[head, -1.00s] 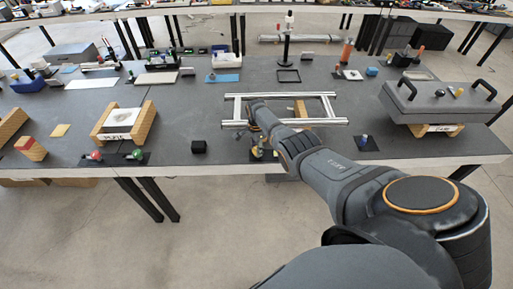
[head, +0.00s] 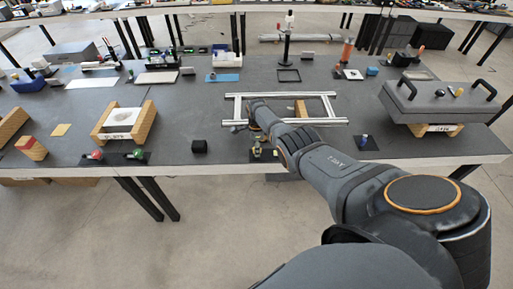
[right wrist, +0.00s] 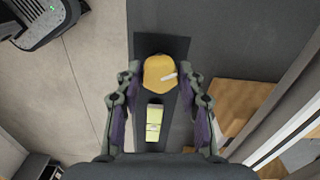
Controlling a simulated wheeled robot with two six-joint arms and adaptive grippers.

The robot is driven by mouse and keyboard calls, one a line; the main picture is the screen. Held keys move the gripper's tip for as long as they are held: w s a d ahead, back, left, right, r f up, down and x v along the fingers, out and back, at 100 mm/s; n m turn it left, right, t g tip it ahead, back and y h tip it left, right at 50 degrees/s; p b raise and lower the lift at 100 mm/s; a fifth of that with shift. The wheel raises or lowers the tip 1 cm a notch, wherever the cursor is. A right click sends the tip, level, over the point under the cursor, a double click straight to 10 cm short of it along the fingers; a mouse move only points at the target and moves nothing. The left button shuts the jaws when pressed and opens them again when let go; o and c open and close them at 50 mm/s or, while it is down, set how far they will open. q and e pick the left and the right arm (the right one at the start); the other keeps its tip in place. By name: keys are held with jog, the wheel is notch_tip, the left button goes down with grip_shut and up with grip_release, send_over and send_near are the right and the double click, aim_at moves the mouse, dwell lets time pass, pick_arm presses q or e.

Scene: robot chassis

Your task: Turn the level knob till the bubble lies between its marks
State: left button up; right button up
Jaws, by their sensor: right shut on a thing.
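The level vial (right wrist: 154,122) is a pale yellow-green strip just below the knob, between the fingers. Thin dark lines cross it; the bubble is too small to make out. In the head view my right gripper (head: 258,138) is low at the table's front edge, and the knob is mostly hidden there. My left gripper is not in view.
A silver frame (head: 334,108) lies on the table (head: 225,130) behind and right of the gripper. A grey case with handles (head: 440,100) rests on wooden blocks at the right.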

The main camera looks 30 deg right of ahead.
jog(key=shift+d, duration=0.1)
jog(key=o, duration=1.2)
jog(key=shift+c, duration=0.2)
jog(key=shift+r, duration=0.1)
notch_tip(320, 180, up, 12)
